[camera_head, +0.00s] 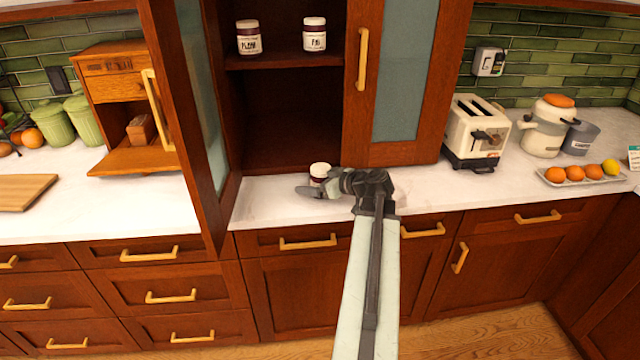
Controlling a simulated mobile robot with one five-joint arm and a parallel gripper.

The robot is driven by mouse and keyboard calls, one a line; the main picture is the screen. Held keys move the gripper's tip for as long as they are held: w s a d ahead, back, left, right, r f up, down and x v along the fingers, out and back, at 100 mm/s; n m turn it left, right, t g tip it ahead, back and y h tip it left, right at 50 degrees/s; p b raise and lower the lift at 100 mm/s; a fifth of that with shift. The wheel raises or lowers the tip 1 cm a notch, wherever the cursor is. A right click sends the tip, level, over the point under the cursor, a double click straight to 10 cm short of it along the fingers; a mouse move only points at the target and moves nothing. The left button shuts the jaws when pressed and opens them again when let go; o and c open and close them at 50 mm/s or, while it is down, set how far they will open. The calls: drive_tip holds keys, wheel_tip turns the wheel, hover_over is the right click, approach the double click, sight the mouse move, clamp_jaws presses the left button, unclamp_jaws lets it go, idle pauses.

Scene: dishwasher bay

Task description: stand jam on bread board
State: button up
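A jam jar (319,170) with a white lid and dark body is at the worktop in front of the open cupboard. My gripper (318,188) is right at it, with a dark finger across the jar's lower front. The jar's base is hidden, so I cannot tell whether it rests on the worktop or whether the fingers grip it. Two more jam jars, one labelled PLUM (248,37) and one apparently FIG (314,34), stand upright on the cupboard shelf. A wooden board (25,191) lies bare on the worktop at the far left.
The open cupboard door (180,110) juts forward between my gripper and the wooden board. A bread box (112,88) has its flap down. A toaster (476,132) and a fruit tray (552,181) stand right. The worktop near the board's right side is clear.

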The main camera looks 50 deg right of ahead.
clamp_jaws()
drive_tip(key=shift+r, duration=0.1)
